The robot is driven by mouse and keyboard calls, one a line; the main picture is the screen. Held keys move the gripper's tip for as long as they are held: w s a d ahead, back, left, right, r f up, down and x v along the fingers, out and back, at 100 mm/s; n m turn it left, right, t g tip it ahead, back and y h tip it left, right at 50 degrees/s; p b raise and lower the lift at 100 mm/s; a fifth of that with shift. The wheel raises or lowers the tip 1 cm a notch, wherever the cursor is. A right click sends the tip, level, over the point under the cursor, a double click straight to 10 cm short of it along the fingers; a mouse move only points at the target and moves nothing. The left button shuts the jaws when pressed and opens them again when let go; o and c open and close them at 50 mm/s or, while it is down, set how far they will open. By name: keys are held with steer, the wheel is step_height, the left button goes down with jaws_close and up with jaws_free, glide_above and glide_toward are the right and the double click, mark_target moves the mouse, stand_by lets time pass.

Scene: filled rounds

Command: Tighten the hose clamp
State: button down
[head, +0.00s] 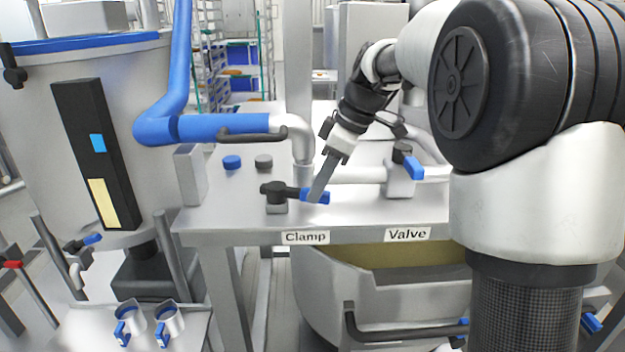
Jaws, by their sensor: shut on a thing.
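The hose clamp (276,191) is a dark fitting on a small grey block on the metal table, behind the "Clamp" label (306,237). Its blue handle (317,197) points to the right. My gripper (315,197) reaches down from the upper right and is shut on the blue handle. The gripper's fingers hide part of the handle. How tight the clamp is cannot be told from this view.
A valve with a blue lever (413,168) stands on a white pipe to the right, behind the "Valve" label (407,234). A blue hose (180,100) and a dark handle run behind. Blue and black caps (232,162) sit on the table. A large tank (30,130) stands left.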

steer(key=shift+w+d+n+g+p, duration=0.15)
steer(key=shift+w+n+g+p, duration=0.15)
steer(key=shift+w+n+p, duration=0.5)
steer(key=shift+w+d+n+g+p, duration=0.1)
steer(key=shift+w+n+g+p, duration=0.2)
steer(key=shift+w+n+p, duration=0.45)
steer(key=shift+s, duration=0.15)
steer(key=c, duration=1.6)
jaws_free()
steer(key=shift+s+b, duration=0.1)
steer(key=shift+b, duration=0.2)
